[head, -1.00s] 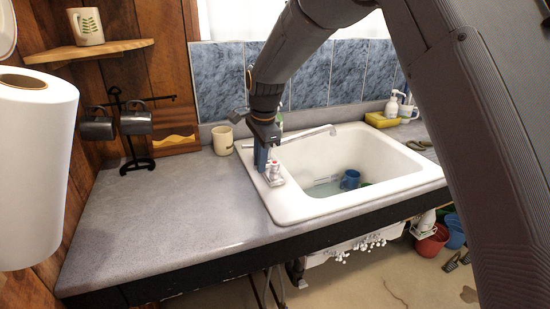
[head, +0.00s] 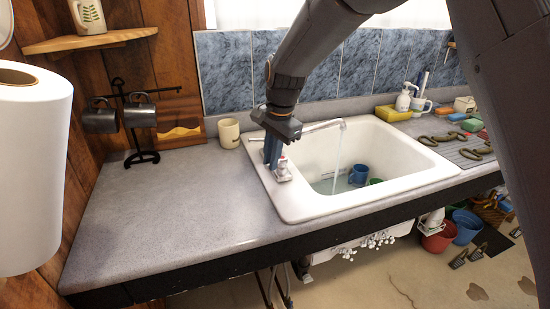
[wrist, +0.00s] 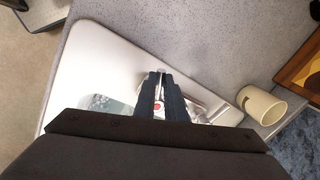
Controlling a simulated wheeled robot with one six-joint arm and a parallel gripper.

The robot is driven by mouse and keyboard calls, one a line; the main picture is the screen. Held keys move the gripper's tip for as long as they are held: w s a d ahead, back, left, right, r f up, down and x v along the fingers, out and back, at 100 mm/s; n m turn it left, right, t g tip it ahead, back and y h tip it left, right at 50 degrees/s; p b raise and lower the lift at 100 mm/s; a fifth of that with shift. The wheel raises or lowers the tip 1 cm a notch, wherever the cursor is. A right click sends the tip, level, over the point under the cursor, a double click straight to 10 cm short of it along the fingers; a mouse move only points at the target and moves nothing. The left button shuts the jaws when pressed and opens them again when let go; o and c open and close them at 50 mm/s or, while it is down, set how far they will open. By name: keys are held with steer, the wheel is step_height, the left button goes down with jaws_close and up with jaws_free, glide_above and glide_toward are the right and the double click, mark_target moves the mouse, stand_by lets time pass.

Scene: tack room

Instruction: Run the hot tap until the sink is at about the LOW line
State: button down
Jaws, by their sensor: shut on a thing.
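The white sink (head: 310,212) is set in the grey counter. A thin stream of water (head: 338,155) falls from the spout (head: 318,128) into it. Shallow water covers the sink floor, around a blue mug (head: 357,174) and a green cup (head: 376,181). Faint marks show on the inner wall, too small to read as the LOW line. My gripper (head: 273,158) is at the sink's left rim, pointing down. In the wrist view its fingers (wrist: 161,88) are shut on the red-dotted hot tap handle (wrist: 158,106), which they partly hide.
A cream mug (head: 229,132) stands just left of the sink. A black stand with hanging mugs (head: 139,112) is farther left. Soap, sponges and bits (head: 445,140) lie on the right counter. Left-front counter is clear. Buckets (head: 437,240) stand on the floor.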

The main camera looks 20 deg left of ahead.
steer(key=c, duration=1.8)
jaws_free()
steer(key=shift+s+d+r+b, duration=0.1)
steer(key=shift+d+r+b, duration=0.25)
steer(key=shift+r, duration=0.95)
steer(key=shift+s+d+r+b, duration=0.1)
steer(key=shift+r+b, duration=0.3)
steer(key=shift+r, duration=0.9)
steer(key=shift+s+d+r+b, duration=0.1)
steer(key=shift+d+r+b, duration=0.25)
steer(key=shift+r, duration=0.95)
steer(key=shift+a, duration=0.1)
